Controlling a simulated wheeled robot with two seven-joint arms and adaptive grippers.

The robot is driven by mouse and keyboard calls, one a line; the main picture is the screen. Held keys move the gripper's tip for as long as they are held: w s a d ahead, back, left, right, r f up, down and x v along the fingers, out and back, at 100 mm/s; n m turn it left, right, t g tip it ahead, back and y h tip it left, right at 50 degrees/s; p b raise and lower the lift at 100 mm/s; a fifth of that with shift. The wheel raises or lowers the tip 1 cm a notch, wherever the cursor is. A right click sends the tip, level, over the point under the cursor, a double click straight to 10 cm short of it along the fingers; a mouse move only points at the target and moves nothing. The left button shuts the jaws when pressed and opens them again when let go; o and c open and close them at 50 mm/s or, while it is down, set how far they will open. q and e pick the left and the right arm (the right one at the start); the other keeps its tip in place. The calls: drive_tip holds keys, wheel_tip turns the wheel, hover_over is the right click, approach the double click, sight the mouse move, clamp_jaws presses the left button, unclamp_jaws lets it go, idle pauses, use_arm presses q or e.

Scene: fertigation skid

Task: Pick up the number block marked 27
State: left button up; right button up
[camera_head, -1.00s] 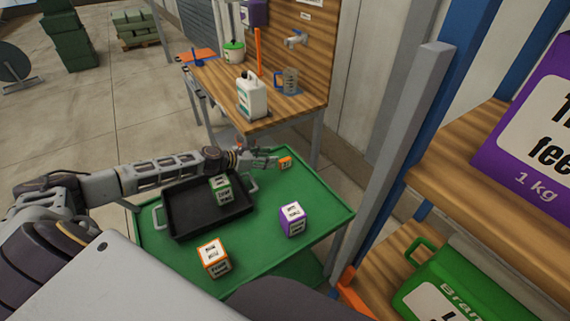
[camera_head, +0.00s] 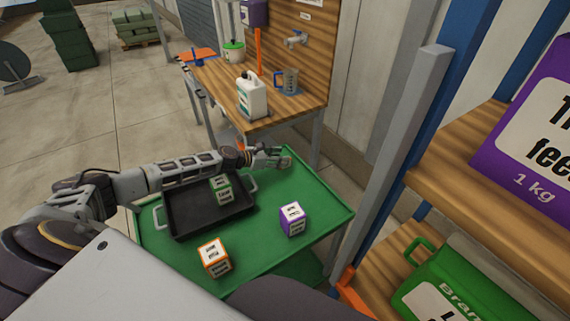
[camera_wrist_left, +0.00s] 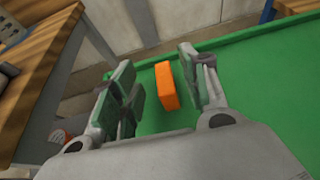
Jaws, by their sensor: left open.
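My left gripper (camera_head: 275,157) is open over the far end of the green cart top (camera_head: 262,245). In the wrist view, an orange block (camera_wrist_left: 166,86) lies between the fingers of the left gripper (camera_wrist_left: 160,80), apart from both as far as I can see. The gripper hides this block in the head view. Three more number blocks show in the head view: a purple-edged one (camera_head: 292,219) and an orange-edged one (camera_head: 214,257) on the cart top, and a green-edged one (camera_head: 221,189) in the black tray. I cannot read which is marked 27.
The black tray (camera_head: 187,231) with side handles stands on the cart beneath my left forearm. Behind the cart is a wooden bench (camera_head: 208,77) with a white jug (camera_head: 251,96) and a measuring jug (camera_head: 288,82). Shelves with a purple package (camera_head: 530,130) stand at the right.

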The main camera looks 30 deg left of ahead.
use_arm(q)
drive_tip(key=shift+w+d+f, duration=0.1)
use_arm(e)
drive_tip(key=shift+d, duration=0.15)
use_arm(q)
drive_tip(key=shift+w, duration=0.1)
drive_tip(key=shift+w+d+f, duration=0.25)
drive_tip(key=shift+w+d, duration=0.05)
drive_tip(key=shift+x, duration=1.05)
drive_tip(key=shift+w+d+f, duration=0.35)
drive_tip(key=shift+w+f, duration=0.2)
drive_tip(key=shift+w, duration=0.05)
drive_tip(key=shift+w+d, duration=0.1)
use_arm(e)
drive_tip(key=shift+s+f, duration=0.1)
drive_tip(key=shift+s, duration=0.15)
drive_tip(key=shift+w, duration=0.1)
use_arm(q)
clamp_jaws()
use_arm(e)
drive_tip(key=shift+w+d, duration=0.1)
drive_tip(key=shift+w, duration=0.8)
